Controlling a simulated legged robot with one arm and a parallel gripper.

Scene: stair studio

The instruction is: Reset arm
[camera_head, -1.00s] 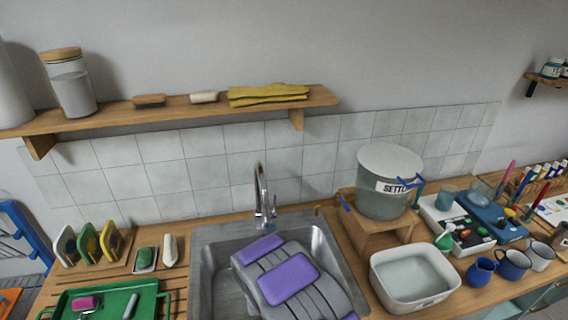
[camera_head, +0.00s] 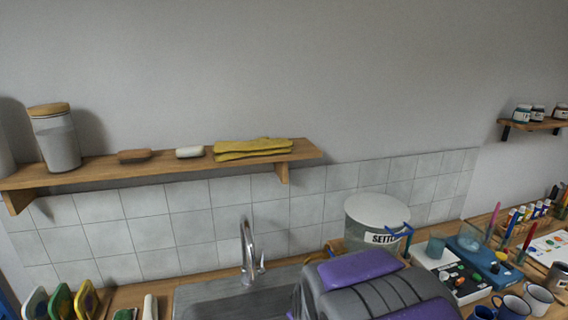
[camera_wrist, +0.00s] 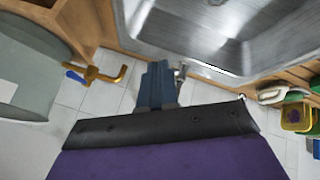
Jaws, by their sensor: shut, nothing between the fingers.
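My gripper (camera_wrist: 157,72) shows in the wrist view as narrow blue-grey fingers, shut with nothing held. Its tips point towards the sink (camera_wrist: 135,22) and its chrome faucet (camera_wrist: 181,72), with no contact that I can make out. In the head view my purple and grey arm is folded at the bottom, over the right part of the sink (camera_head: 225,289). The fingers are not visible in the head view.
The lidded bucket (camera_head: 376,212) stands behind my arm; its brass tap (camera_wrist: 105,75) shows in the wrist view. A wall shelf (camera_head: 110,169) holds a jar (camera_head: 55,140) and yellow cloths (camera_head: 250,149). Cups (camera_head: 537,297) and a paint tray (camera_head: 478,267) are at right.

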